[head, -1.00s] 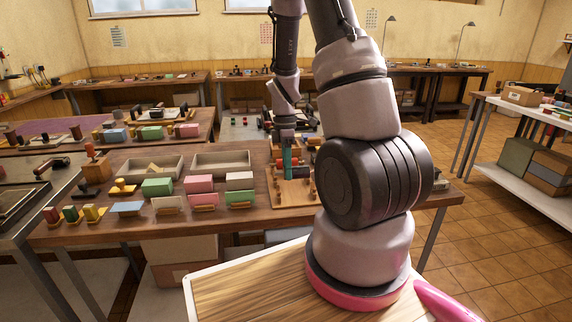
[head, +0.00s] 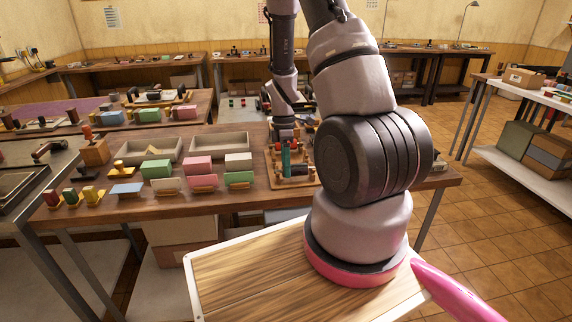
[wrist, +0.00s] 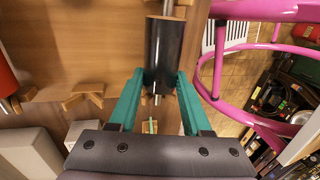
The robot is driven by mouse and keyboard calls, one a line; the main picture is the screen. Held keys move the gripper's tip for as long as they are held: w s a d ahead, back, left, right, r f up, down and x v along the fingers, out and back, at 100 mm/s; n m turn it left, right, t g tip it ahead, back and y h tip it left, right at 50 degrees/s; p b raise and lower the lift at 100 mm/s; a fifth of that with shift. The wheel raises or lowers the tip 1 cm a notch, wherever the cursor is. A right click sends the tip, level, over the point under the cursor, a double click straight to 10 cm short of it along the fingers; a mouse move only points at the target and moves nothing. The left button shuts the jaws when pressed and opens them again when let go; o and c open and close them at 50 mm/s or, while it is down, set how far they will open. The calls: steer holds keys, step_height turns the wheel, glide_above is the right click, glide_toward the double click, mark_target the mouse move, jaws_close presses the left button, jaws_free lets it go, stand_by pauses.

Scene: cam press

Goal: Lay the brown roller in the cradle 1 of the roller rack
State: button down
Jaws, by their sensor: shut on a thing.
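The roller between my fingers is nearly black along its body, with a brown band at its far end and a thin metal shaft; it shows in the wrist view (wrist: 163,55). My gripper's teal fingers (wrist: 160,80) are shut on its sides. In the head view my gripper (head: 286,172) is low over the roller rack (head: 275,183), a wooden board with small posts. A dark roller shape (head: 300,169) shows beside the fingers. In the wrist view a wooden cradle post (wrist: 85,95) stands left of the roller. I cannot tell which cradle is number 1 or whether the roller touches one.
A red roller (wrist: 6,75) is at the wrist view's left edge. Left of the rack, on the bench (head: 235,205), are coloured blocks (head: 198,168) and two grey trays (head: 208,146). A pink tubular frame (wrist: 215,60) is right of the roller in the wrist view.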

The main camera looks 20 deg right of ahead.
steer(key=shift+c, duration=1.4)
jaws_free()
steer(key=v, duration=1)
steer(key=shift+w+r, duration=0.15)
steer(key=shift+r, duration=0.25)
